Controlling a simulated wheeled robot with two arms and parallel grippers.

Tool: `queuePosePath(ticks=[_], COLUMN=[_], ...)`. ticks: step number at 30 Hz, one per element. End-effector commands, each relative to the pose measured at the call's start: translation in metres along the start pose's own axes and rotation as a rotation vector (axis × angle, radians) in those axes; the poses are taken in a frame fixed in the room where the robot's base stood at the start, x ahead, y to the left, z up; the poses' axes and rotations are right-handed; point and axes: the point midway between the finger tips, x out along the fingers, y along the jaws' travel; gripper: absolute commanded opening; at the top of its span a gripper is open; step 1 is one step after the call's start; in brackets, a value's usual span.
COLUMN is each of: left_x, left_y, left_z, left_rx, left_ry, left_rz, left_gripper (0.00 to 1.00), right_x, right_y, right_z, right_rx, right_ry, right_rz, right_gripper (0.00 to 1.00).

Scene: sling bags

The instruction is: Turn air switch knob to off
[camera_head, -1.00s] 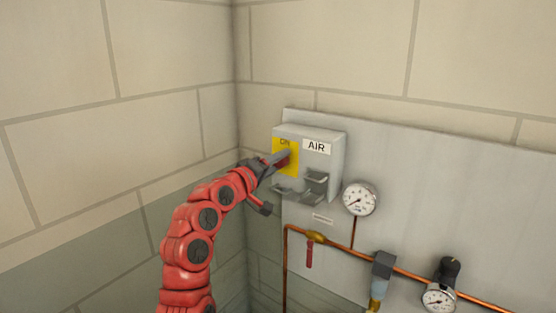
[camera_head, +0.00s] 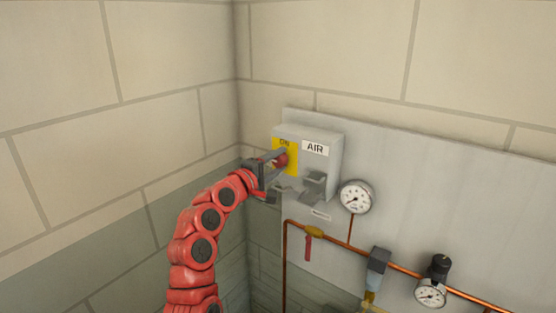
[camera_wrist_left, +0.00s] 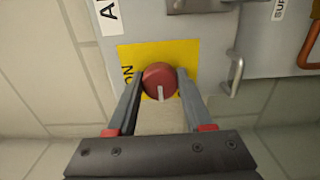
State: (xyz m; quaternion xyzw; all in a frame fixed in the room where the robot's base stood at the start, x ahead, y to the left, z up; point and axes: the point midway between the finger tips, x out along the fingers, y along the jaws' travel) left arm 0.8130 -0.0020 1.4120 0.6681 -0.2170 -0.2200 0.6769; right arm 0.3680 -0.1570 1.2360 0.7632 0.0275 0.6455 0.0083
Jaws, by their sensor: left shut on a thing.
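The air switch is a grey box (camera_head: 328,151) with an "AIR" label, mounted on a grey panel. Its yellow plate (camera_head: 292,169) reads "ON" at the top and carries a red round knob (camera_head: 282,159). In the left wrist view the knob (camera_wrist_left: 160,79) shows a pale pointer mark, and the yellow plate (camera_wrist_left: 188,52) lies behind it. My left gripper (camera_head: 279,157) is at the knob, one finger on each side; in the wrist view the left gripper (camera_wrist_left: 160,88) is shut on it. Lettering at the plate's other edge is mostly hidden by a finger. My right gripper is not in view.
A grey latch (camera_head: 314,187) sticks out below the AIR label. A pressure gauge (camera_head: 356,197), copper pipe (camera_head: 400,267) with a red-handled valve (camera_head: 308,247), and a second gauge (camera_head: 430,293) are at lower right. A block wall corner is close on the left.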

Motion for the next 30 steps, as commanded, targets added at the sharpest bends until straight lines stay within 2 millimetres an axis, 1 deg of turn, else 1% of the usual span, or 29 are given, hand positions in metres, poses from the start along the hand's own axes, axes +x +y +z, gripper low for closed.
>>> queuePosePath(ticks=[10, 11, 15, 25, 28, 30], left_x=[0.000, 0.000, 0.000, -0.001, -0.007, -0.015], left_y=[0.000, 0.000, 0.000, -0.001, -0.002, -0.003], left_z=[-0.001, -0.001, -0.001, 0.000, 0.000, 0.000], left_rx=[-0.003, -0.003, -0.002, -0.002, -0.003, -0.002], left_ry=[0.001, 0.001, 0.001, 0.000, 0.000, 0.000], left_rz=[0.000, 0.000, 0.000, 0.001, 0.002, 0.002], left_gripper=[0.00, 0.56, 0.81, 0.81, 0.81, 0.81], right_x=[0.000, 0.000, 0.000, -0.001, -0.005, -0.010], right_y=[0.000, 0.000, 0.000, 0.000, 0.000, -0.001], right_z=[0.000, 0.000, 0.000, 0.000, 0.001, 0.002], right_rx=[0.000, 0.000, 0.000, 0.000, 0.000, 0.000], right_ry=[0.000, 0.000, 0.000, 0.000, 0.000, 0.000], right_rz=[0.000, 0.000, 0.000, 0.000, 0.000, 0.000], right_gripper=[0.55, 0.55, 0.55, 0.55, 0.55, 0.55])
